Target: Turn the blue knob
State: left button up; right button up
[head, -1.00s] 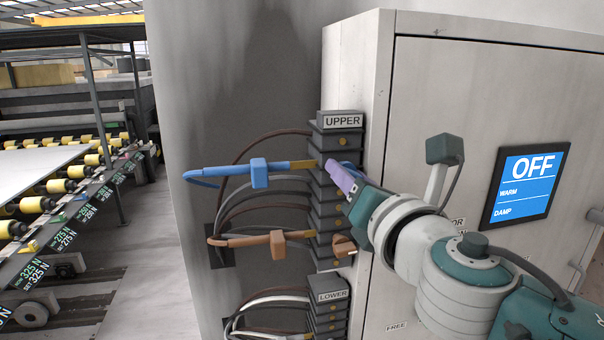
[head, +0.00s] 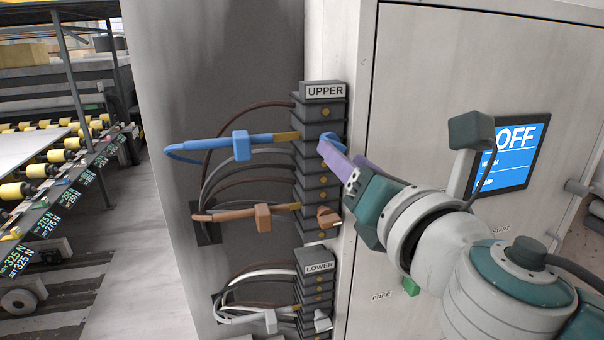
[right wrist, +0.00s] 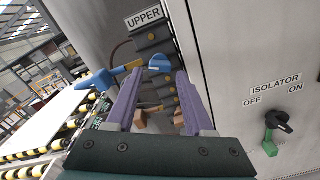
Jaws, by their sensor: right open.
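The blue knob (head: 331,148) is on the right side of the UPPER terminal stack (head: 323,166), level with a blue-handled cable plug (head: 241,146). In the right wrist view the blue knob (right wrist: 160,63) shows as a rounded face between the tips of my two purple fingers. My right gripper (head: 345,161) is open, close to the knob in the head view; it also shows in the right wrist view (right wrist: 160,75). I cannot tell whether the fingers touch the knob. Part of the knob is hidden by a finger in the head view. My left gripper is not in view.
A brown knob (head: 328,217) and brown plug (head: 263,217) sit lower on the stack. A LOWER stack (head: 315,290) stands beneath. The cabinet door (head: 430,90) is to the right, with a blue screen (head: 515,150). An isolator switch (right wrist: 284,122) shows right in the wrist view.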

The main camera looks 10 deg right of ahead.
jog(key=s+b, duration=0.1)
jog(key=s, duration=0.4)
jog(key=s+d+f+m+g+h+p, duration=0.25)
jog(key=s+f+m+g, duration=0.2)
jog(key=m, duration=0.55)
jog(key=s+d+f+m+g+h+p, duration=0.1)
jog(key=s+d+f+m+g, duration=0.25)
jog(key=s+m, duration=0.45)
jog(key=s+a+f+m+g+y, duration=0.2)
jog(key=s+m+g, duration=0.4)
jog(key=s+m, duration=0.5)
jog(key=shift+a+f+y+p, duration=0.15)
jog(key=shift+a+y+p, duration=0.3)
jog(key=shift+y, duration=0.1)
